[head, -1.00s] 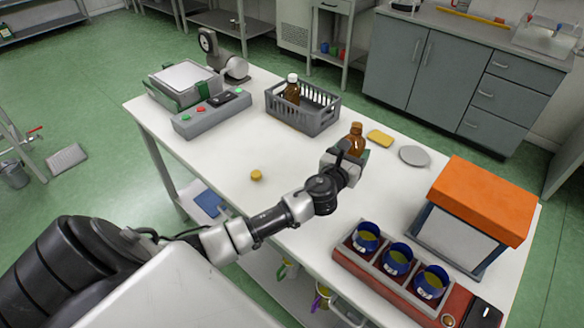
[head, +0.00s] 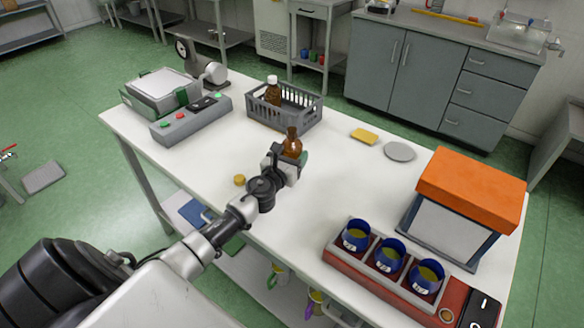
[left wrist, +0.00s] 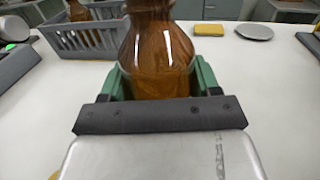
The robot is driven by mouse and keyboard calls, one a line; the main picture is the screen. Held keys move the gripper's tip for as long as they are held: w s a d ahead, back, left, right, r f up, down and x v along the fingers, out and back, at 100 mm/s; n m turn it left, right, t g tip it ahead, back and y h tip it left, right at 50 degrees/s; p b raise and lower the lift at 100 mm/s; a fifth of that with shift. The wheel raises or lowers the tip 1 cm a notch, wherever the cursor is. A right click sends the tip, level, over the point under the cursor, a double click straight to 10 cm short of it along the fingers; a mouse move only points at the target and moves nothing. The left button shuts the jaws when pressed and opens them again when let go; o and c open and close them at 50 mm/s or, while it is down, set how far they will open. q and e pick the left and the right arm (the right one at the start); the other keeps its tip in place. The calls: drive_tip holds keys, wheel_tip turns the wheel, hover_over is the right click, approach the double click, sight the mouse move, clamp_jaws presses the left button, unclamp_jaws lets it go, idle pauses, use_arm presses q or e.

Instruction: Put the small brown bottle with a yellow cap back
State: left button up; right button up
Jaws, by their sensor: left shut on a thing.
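A small brown bottle (head: 291,144) is upright in my left gripper (head: 289,158), with no cap showing on its neck in the head view. It also fills the middle of the left wrist view (left wrist: 155,60), between the green fingers (left wrist: 160,88); its top is cut off there. I cannot tell whether its base touches the table. A yellow cap (head: 239,180) lies loose on the white table, left of the gripper. A grey slatted crate (head: 297,118) stands behind the bottle, holding another brown bottle (head: 272,88) with a white cap. My right gripper is not in view.
A yellow sponge-like block (head: 364,136) and a grey disc (head: 400,151) lie right of the bottle. A red rack with several blue cups (head: 357,236) and an orange-topped box (head: 470,183) stand at the right. A grey button box (head: 190,119) is at the left. The table's middle is clear.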

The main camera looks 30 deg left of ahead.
use_arm(q)
wheel_tip(320, 180, down, 4)
drive_tip(key=shift+r+b, duration=0.2)
drive_tip(key=shift+b, duration=0.95)
drive_tip(key=shift+f, duration=0.15)
drive_tip(key=shift+f, duration=0.15)
drive_tip(key=o, duration=1.2)
